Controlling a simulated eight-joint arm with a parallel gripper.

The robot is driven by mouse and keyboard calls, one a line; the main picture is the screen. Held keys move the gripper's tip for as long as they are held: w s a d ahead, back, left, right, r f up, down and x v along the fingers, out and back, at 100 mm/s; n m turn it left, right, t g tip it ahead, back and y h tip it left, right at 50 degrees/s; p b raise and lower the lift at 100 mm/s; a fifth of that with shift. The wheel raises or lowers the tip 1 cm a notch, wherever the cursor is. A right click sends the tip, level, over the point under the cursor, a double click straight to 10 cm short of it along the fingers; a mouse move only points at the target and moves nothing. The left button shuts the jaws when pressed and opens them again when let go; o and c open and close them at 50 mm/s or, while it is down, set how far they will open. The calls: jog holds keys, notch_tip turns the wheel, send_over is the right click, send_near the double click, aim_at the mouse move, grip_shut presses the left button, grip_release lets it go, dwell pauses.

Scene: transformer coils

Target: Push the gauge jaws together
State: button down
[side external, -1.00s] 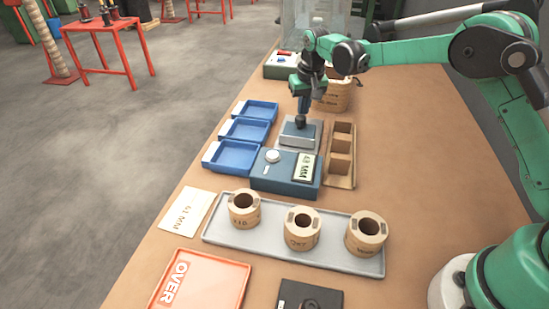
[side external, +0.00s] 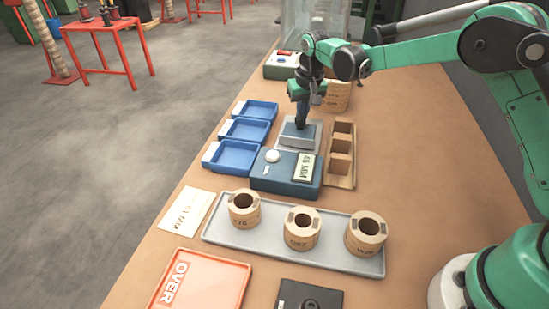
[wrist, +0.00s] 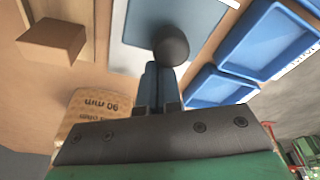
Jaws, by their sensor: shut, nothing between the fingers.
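The gauge is a blue box (side external: 270,176) with a round white button and a lit display (side external: 304,168); the small digits are hard to read. Behind it is a grey block (side external: 311,140), which also shows in the wrist view (wrist: 135,30). A dark round knob (wrist: 171,45) stands over this block in the wrist view. My gripper (side external: 302,126) points down over the grey block. Its shut, empty fingers (wrist: 160,75) are right beside the knob; I cannot tell whether they touch it. In the side view the knob is hidden or merges with the fingers.
Several blue trays (side external: 232,157) lie left of the gauge and a wooden slotted rack (side external: 341,155) lies right. In front, a grey tray (side external: 250,236) holds three coils (side external: 302,229). Another coil (wrist: 85,112) stands behind my gripper. An orange OVER tray (side external: 228,282) is nearest.

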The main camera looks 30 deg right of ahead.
aim_at(300, 119)
jog(key=shift+s+a, duration=1.5)
jog(key=shift+w+d, duration=0.1)
jog(key=shift+w+d, duration=0.3)
jog(key=shift+w, duration=0.05)
jog(key=shift+r, duration=0.1)
jog(key=shift+w+v, duration=0.25)
jog(key=shift+v, duration=0.85)
jog(key=shift+w+v, duration=0.2)
jog(key=shift+v, duration=0.9)
jog(key=shift+w+v, duration=0.25)
jog(key=shift+v, duration=0.85)
jog(key=shift+d+r, duration=0.2)
